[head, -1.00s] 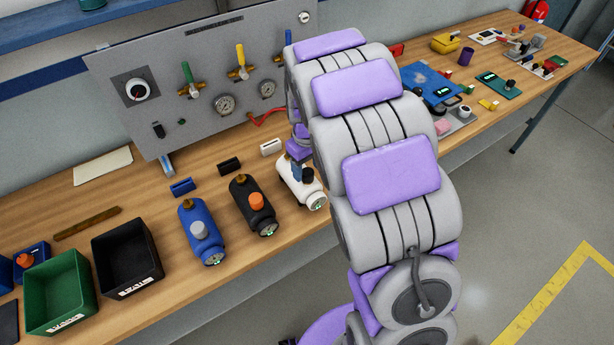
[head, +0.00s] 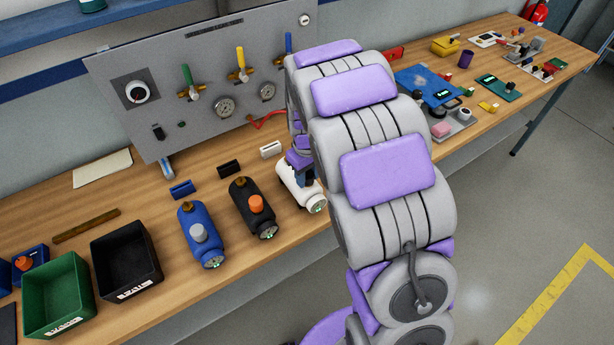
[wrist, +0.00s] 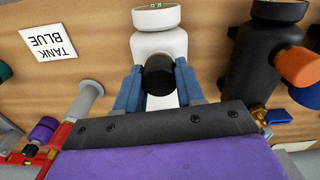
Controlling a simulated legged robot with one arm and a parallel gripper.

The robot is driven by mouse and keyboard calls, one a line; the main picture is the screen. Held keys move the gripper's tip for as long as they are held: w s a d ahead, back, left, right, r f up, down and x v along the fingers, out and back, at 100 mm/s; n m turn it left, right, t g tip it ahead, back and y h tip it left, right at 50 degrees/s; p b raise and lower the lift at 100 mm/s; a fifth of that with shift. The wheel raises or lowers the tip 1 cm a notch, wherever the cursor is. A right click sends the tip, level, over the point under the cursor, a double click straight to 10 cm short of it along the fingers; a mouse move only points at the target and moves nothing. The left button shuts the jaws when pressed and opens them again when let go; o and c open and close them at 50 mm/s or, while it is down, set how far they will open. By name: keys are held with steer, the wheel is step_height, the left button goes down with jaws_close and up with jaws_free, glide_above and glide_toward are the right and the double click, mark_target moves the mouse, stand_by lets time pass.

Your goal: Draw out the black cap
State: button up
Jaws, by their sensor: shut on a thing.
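The black cap (wrist: 159,75) shows in the wrist view on the side of the white tank (wrist: 158,44), which lies on the bench. My gripper (wrist: 158,72) has one blue finger on each side of the cap and is shut on it. I cannot tell whether the cap is still seated in the tank. In the head view the white tank (head: 292,188) is partly covered by my gripper (head: 304,178), and the cap is largely hidden there.
A black tank (head: 241,190) with an orange cap (head: 256,203) lies to the left, then a blue tank (head: 188,214) with a grey cap (head: 198,232). Black (head: 157,267) and green (head: 91,283) bins stand farther left. A gauge panel (head: 200,75) stands behind.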

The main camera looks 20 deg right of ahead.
mark_target(307, 174)
steer(key=shift+c, duration=0.5)
steer(key=shift+r, duration=0.15)
steer(key=shift+r+p, duration=0.7)
steer(key=shift+r, duration=0.7)
steer(key=shift+r, duration=0.1)
steer(key=shift+r+p, duration=0.8)
steer(key=shift+r, duration=1.15)
